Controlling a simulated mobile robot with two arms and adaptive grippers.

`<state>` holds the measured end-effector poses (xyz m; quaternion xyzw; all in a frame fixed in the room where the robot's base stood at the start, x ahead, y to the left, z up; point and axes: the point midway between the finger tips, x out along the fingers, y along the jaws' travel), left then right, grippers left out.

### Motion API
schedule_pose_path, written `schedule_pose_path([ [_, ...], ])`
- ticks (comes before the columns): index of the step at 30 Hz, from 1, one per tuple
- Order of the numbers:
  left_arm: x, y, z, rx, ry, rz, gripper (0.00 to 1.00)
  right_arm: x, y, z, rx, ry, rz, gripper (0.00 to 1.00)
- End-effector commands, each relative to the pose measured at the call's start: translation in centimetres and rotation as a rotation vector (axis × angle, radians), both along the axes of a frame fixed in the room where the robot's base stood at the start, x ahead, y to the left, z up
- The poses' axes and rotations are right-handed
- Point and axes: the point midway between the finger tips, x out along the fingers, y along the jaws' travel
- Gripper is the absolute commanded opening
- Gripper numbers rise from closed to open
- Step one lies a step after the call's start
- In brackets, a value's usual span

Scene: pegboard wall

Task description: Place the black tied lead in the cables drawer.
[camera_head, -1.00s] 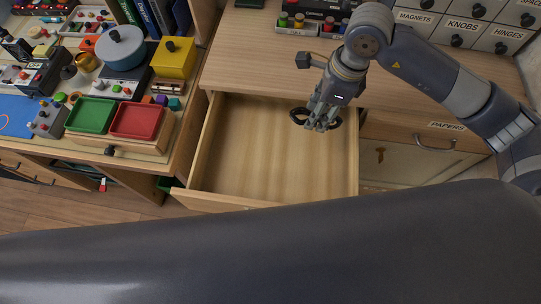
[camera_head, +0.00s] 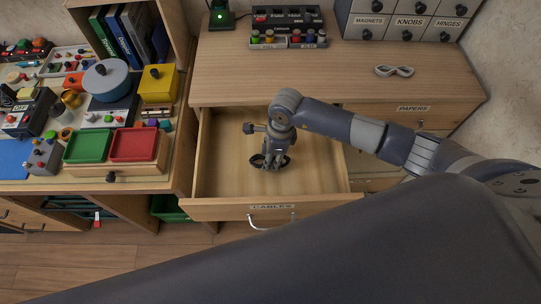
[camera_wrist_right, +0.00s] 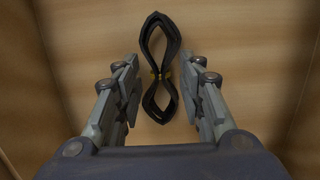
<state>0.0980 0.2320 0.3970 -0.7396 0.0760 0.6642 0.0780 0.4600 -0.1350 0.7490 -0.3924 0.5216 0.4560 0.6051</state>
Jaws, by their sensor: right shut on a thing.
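The black tied lead (camera_head: 256,161) is a dark figure-eight loop. In the right wrist view the black tied lead (camera_wrist_right: 159,104) shows a yellow tie at its waist, between the fingers. My right gripper (camera_head: 270,158) is shut on it, inside the open cables drawer (camera_head: 222,165). In the wrist view my right gripper (camera_wrist_right: 163,88) has a finger on each side of the lead, over the wooden drawer floor. I cannot tell if the lead touches that floor. The drawer's front carries a CABLES label and a handle. My left gripper is not in view.
A white tied lead (camera_head: 394,71) lies on the countertop (camera_head: 330,75). A closed papers drawer (camera_head: 395,118) is right of the open one. Left is a bench with a green tray (camera_head: 88,146), a red tray (camera_head: 134,145) and small parts. The drawer looks otherwise empty.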

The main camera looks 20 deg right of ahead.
Motion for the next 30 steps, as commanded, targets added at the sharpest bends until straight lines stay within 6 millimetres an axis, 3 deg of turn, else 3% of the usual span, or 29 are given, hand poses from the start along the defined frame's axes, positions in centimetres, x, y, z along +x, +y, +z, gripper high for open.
schedule_pose_path([
  [6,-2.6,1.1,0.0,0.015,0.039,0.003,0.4,0.1,0.0,-0.8,0.001,-0.003,0.001,0.11],
  [14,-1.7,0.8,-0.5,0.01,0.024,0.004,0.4,0.1,0.0,-1.3,0.0,-0.002,0.001,0.11],
  [15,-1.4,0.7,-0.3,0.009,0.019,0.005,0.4,0.0,0.0,-1.1,0.0,-0.002,0.001,0.45],
  [17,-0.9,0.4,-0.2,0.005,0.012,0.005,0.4,0.0,0.0,-1.1,0.001,-0.001,0.001,0.56],
  [22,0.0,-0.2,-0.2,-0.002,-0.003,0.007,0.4,0.0,0.0,-1.1,0.001,-0.001,0.0,0.56],
  [30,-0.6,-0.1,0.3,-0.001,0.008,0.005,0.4,0.1,0.0,-0.4,0.001,-0.002,0.0,0.56],
])
